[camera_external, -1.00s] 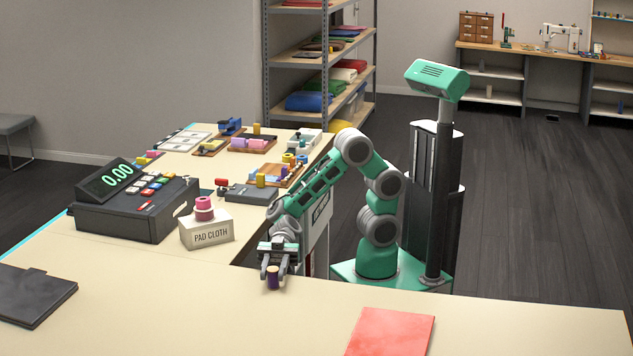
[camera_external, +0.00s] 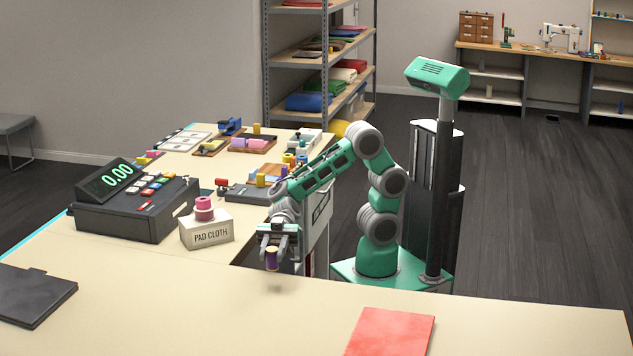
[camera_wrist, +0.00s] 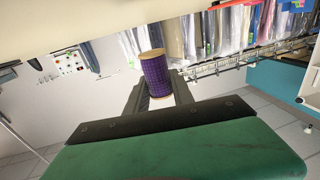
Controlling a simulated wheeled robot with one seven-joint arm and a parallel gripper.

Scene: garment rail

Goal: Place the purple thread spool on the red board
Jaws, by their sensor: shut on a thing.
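The purple thread spool (camera_external: 272,259) is upright between the fingers of my gripper (camera_external: 271,254), held a little above the table. A faint shadow lies on the table under it. In the wrist view the spool (camera_wrist: 156,74) shows its purple winding and tan ends, with my gripper's dark fingers (camera_wrist: 158,92) shut on it from both sides. The red board (camera_external: 391,332) lies flat on the table at the front right, apart from the spool, with nothing on it.
A cash register (camera_external: 134,205) is farther left. A dark folder (camera_external: 34,295) lies at the front left. The tabletop (camera_external: 300,320) between spool and board is clear.

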